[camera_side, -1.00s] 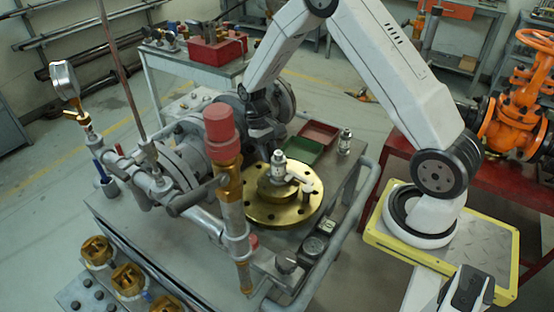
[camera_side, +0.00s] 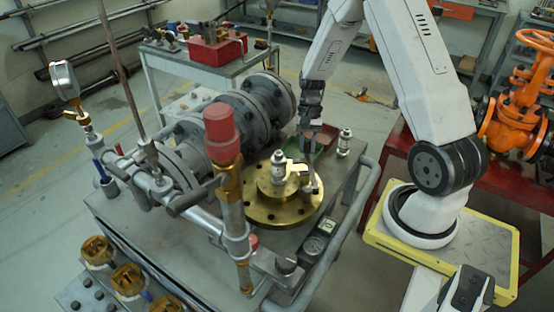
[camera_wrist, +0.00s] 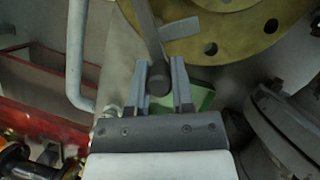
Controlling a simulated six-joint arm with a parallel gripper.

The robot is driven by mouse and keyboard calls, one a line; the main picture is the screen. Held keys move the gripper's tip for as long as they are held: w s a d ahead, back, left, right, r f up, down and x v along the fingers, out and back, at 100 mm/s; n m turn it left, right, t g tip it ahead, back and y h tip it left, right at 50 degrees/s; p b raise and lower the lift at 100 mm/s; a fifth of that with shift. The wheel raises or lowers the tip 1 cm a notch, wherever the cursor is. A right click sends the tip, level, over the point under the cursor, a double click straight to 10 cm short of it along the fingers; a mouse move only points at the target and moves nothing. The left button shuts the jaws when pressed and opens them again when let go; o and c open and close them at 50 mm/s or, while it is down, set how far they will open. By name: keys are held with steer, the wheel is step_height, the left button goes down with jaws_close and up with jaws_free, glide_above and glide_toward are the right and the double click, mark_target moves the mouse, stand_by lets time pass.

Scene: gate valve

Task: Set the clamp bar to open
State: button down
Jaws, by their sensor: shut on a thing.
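The clamp bar (camera_wrist: 149,38) is a narrow grey bar with a dark round end in the wrist view. It reaches over the brass flange (camera_wrist: 236,28). My gripper (camera_wrist: 160,82) is shut on the bar's round end, with one finger on each side. In the side view my gripper (camera_side: 309,148) points down behind the brass flange (camera_side: 262,212), near the green tray (camera_side: 322,139). A silver fitting (camera_side: 279,170) stands upright on the flange's raised centre. The held end of the bar is small and hard to make out in the side view.
Large grey pipe flanges (camera_side: 250,115) stand close to the left of my gripper. A small silver fitting (camera_side: 344,143) stands to its right. A red-capped post (camera_side: 222,130) rises in front, and a grey rail (camera_side: 350,215) runs along the bench's right edge.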

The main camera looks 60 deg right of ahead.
steer(key=shift+s+d+m, duration=0.35)
steer(key=shift+s+m, duration=0.15)
steer(key=shift+t, duration=0.3)
steer(key=shift+c, duration=2.4)
jaws_free()
steer(key=v, duration=0.7)
steer(key=shift+d+r, duration=0.15)
steer(key=shift+r, duration=0.25)
